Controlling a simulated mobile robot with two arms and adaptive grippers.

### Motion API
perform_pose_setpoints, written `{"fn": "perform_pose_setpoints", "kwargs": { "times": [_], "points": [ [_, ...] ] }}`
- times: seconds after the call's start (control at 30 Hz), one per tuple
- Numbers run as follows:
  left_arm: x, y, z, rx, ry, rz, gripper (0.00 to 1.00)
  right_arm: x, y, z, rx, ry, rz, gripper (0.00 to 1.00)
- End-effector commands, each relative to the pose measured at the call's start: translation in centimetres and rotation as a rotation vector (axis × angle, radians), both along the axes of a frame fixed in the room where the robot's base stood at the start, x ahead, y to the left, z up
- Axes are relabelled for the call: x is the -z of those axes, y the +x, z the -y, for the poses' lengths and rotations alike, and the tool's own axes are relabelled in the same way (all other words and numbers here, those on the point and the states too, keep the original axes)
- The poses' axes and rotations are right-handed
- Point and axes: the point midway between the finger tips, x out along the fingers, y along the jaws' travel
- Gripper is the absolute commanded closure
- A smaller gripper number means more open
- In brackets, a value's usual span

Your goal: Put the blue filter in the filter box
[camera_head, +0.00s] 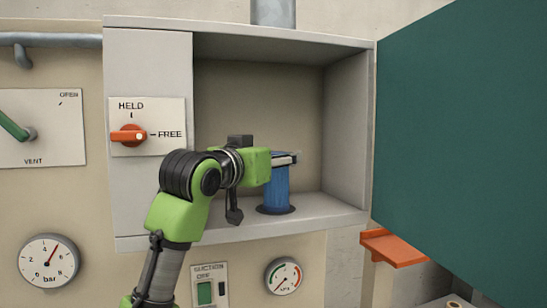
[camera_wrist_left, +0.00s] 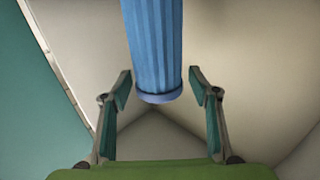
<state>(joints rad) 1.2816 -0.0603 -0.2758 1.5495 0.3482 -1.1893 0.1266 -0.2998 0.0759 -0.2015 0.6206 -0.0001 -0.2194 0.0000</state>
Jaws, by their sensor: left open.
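The blue filter (camera_head: 276,188) stands upright on a dark round seat (camera_head: 291,209) on the floor of the open filter box (camera_head: 348,125). My left gripper (camera_head: 286,159) reaches into the box from the left, at the height of the filter's top. In the left wrist view, the end of the ribbed blue filter (camera_wrist_left: 155,50) shows between the two open fingers (camera_wrist_left: 160,88), with a gap on each side. Part of the filter's top is hidden behind the gripper in the head view. My right gripper is not in view.
The box's green door (camera_head: 460,140) stands open at the right. An orange knob (camera_head: 129,136) on the left panel points to FREE. An orange ledge (camera_head: 394,248) juts out below the door. Gauges and a suction switch (camera_head: 206,292) are below the box.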

Motion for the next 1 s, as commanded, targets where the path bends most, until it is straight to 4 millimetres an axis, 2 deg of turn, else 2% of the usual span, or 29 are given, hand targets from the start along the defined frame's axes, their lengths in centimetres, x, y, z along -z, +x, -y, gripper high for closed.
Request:
{"fn": "perform_pose_setpoints", "kwargs": {
  "times": [0.07, 0.17, 0.4, 0.63, 0.8, 1.0],
  "points": [
    [-0.5, 0.0, 0.0, 0.000, 0.000, 0.001, 0.45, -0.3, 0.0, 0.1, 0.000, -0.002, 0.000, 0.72],
    [0.0, -1.0, -0.5, 0.000, -0.001, 0.005, 0.45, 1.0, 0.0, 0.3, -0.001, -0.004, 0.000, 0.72],
    [0.3, -5.4, -2.8, -0.001, -0.002, 0.008, 0.45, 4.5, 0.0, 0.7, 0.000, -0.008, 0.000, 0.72],
    [0.1, -9.2, -4.7, -0.001, 0.000, 0.004, 0.45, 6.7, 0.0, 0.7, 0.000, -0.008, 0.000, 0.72],
    [-0.2, -10.5, -5.3, 0.000, 0.000, 0.002, 0.45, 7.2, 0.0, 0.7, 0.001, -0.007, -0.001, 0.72],
    [-0.3, -10.8, -5.5, 0.000, 0.000, 0.000, 0.45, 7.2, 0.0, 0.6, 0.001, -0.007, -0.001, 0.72]
  ]
}}
